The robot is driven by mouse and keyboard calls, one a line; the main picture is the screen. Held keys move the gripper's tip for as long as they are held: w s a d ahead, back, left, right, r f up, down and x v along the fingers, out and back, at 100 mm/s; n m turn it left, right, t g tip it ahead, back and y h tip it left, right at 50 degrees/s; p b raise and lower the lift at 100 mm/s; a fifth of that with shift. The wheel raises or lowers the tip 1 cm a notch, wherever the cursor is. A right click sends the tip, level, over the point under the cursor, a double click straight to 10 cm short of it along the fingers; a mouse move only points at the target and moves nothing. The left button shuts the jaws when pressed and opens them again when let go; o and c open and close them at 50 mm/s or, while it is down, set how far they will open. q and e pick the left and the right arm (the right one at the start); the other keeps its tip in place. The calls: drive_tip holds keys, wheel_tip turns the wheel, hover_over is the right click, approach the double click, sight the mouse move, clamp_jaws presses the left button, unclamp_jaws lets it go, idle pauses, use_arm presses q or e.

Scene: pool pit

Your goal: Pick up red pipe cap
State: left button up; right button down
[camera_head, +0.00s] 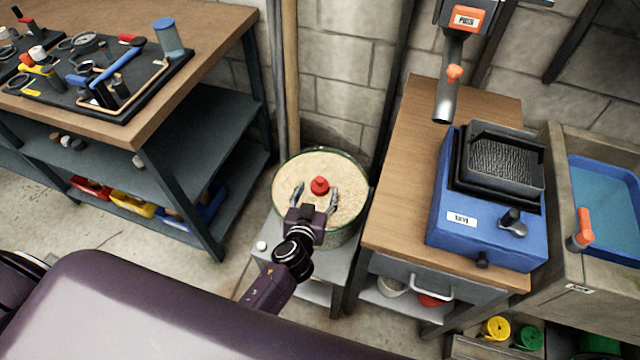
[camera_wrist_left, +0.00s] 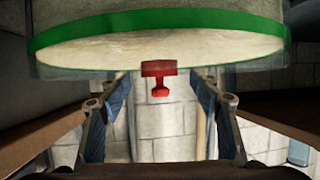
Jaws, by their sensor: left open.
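The red pipe cap (camera_head: 319,185) sits on the pale, sand-like surface inside a round tub (camera_head: 345,237) with a green rim. My left gripper (camera_head: 319,193) is open over the tub, with one finger to each side of the cap. In the left wrist view, which looks upside down, the cap (camera_wrist_left: 158,70) shows between the open fingers (camera_wrist_left: 161,88), with clear gaps on both sides. I cannot tell whether the fingertips are level with the cap. My right gripper is not in view.
The tub stands on a low grey stand (camera_head: 335,268). A wooden workbench (camera_head: 200,30) with tools on a black mat is at the left. A wooden cabinet (camera_head: 405,175) bearing a blue machine (camera_head: 490,235) is close on the right. Poles (camera_head: 288,90) stand behind the tub.

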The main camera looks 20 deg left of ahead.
sight(319, 186)
use_arm(q)
drive_tip(key=x, duration=0.2)
drive_tip(key=shift+w+f, duration=0.1)
drive_tip(key=shift+w, duration=0.15)
drive_tip(key=shift+w+f, duration=0.15)
drive_tip(key=shift+w, duration=0.25)
drive_tip(key=c, duration=1.1)
drive_tip(key=shift+c, duration=0.7)
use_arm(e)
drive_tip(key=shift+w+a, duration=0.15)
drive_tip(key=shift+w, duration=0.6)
